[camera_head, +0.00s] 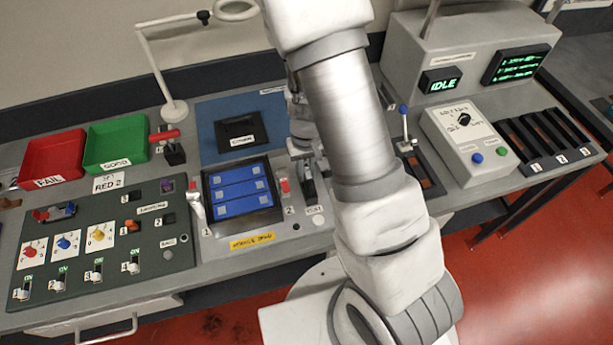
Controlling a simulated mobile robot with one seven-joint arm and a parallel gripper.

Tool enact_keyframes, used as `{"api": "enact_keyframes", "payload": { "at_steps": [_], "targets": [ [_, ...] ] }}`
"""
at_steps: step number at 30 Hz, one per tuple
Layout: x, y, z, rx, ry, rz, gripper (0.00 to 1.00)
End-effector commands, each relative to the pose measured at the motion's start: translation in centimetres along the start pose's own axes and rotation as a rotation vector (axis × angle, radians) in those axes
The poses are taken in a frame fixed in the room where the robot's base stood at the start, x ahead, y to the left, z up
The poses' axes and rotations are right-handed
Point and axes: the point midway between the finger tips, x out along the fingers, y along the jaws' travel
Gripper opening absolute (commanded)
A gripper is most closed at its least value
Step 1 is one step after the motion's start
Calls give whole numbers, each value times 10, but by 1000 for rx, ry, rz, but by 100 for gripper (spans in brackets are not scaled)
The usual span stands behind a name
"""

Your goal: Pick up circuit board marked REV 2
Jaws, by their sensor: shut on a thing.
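My gripper (302,140) shows only in part, behind my own arm, low over the bench right of the blue pad. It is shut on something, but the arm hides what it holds. I cannot make out a circuit board marked REV 2. A small white tag (108,183) below the green bin reads something like "RED 2" or "REV 2"; the lettering is too small to be sure. A black-framed tray (275,215) holds blue strips (240,189) left of my arm.
A red FAIL bin (53,158) and green GOOD bin (117,143) stand at the left. A switch panel (150,235) lies in front. A magnifier lamp (172,108) stands behind. At the right are a grey IDLE console (440,50), a knob box (462,140) and black numbered slots (545,140).

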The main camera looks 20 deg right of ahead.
Motion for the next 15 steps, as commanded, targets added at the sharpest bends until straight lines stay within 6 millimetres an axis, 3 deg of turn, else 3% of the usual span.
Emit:
{"api": "enact_keyframes", "payload": {
  "at_steps": [8, 15],
  "targets": [
    [-1, 0, 0, 0, 1, 0, 0],
    [-18, -1, -1, -1, 3, -1, 0]
  ]
}}
